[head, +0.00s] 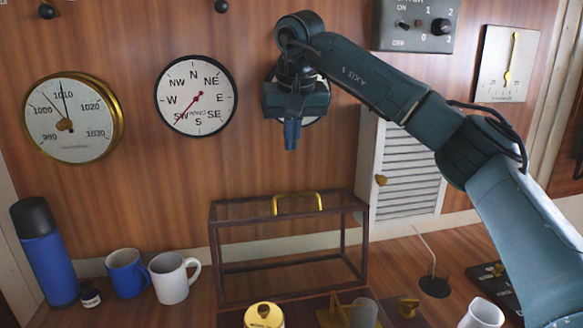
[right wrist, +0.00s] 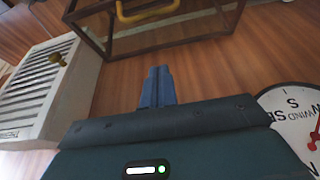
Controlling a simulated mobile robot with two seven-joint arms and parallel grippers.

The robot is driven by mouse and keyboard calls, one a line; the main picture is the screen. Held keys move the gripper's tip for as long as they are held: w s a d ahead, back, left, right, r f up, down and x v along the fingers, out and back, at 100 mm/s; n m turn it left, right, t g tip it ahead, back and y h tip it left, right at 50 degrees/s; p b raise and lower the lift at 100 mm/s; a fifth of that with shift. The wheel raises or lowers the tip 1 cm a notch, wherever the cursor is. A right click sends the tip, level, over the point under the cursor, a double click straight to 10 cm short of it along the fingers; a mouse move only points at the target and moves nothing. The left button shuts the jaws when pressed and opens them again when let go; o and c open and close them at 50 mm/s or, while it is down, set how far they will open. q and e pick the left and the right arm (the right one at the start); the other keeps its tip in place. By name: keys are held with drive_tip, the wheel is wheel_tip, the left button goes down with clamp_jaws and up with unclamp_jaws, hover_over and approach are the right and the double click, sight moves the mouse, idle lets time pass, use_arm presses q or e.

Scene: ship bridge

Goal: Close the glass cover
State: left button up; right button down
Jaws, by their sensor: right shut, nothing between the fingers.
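The glass cover (head: 213,255) is a clear box with a dark brown frame and a brass handle (head: 297,196) along its top edge. It stands raised behind a dark base, and brass instruments (head: 345,308) in front of it are uncovered. My right gripper (head: 291,136) is shut and empty, its blue fingers pointing down, above and apart from the handle. In the right wrist view, the shut fingers (right wrist: 157,88) point toward the cover (right wrist: 150,42) and its handle (right wrist: 147,10), with a gap between. My left gripper is out of view.
A blue flask (head: 45,255), a blue mug (head: 125,273) and a white mug (head: 173,278) stand left of the cover. A thin stand (head: 434,284) is at right. The wooden wall carries a barometer (head: 72,118), a compass dial (head: 195,97) and a louvred door (head: 408,170).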

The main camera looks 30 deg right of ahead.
hover_over(293, 210)
drive_tip(key=w+d, duration=0.1)
drive_tip(key=w, duration=0.3)
wheel_tip(293, 210, down, 9)
drive_tip(key=shift+w+f+p, duration=0.1)
drive_tip(key=shift+f+p, duration=0.05)
drive_tip(key=shift+p, duration=0.3)
drive_tip(key=s, duration=0.3)
drive_tip(key=shift+a, duration=0.4)
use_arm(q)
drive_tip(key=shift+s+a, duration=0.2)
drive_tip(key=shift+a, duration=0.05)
use_arm(e)
drive_tip(key=shift+s+a, duration=0.15)
drive_tip(key=shift+s, duration=0.3)
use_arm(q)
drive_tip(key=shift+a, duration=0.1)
